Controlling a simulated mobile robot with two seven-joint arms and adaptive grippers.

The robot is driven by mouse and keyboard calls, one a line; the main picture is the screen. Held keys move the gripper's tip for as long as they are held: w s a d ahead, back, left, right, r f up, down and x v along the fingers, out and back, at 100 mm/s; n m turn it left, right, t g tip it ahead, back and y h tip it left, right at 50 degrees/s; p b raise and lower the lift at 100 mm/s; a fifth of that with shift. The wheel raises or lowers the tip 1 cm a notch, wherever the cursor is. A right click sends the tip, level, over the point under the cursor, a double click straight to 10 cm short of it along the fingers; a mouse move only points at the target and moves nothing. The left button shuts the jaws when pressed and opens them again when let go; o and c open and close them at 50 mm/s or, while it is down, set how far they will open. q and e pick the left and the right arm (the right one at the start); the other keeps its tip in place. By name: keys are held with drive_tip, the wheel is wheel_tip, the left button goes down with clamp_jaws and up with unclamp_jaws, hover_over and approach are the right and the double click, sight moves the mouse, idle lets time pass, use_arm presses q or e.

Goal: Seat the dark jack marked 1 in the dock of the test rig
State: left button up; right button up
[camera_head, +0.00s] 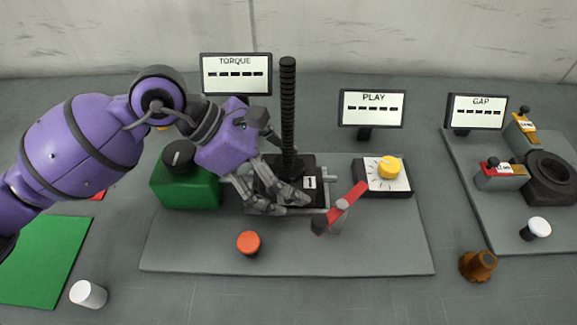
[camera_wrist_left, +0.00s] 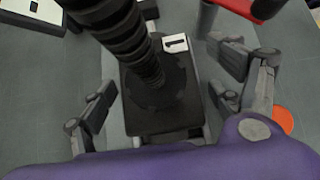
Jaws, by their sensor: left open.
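The dark jack marked 1 (camera_head: 288,120) stands upright on the test rig (camera_head: 180,245), its black base within the metal dock (camera_head: 326,198). Its white label 1 faces up. In the left wrist view the jack's base (camera_wrist_left: 160,110) lies between the two fingers, with a visible gap on each side. My left gripper (camera_head: 282,203) is open at the jack's base and partly hides it and the dock. It also shows in the left wrist view (camera_wrist_left: 165,95). Whether the base is fully down in the dock I cannot tell. My right gripper is out of view.
A red lever (camera_head: 346,203) stands at the dock's right. A green box with a black knob (camera_head: 185,188), an orange button (camera_head: 248,243) and a yellow dial (camera_head: 389,168) surround it. The TORQUE (camera_head: 236,74) and PLAY (camera_head: 372,108) displays show dashes. The rig's front right is clear.

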use_arm(q)
drive_tip(key=v, duration=1.2)
drive_tip(key=shift+r, duration=0.25)
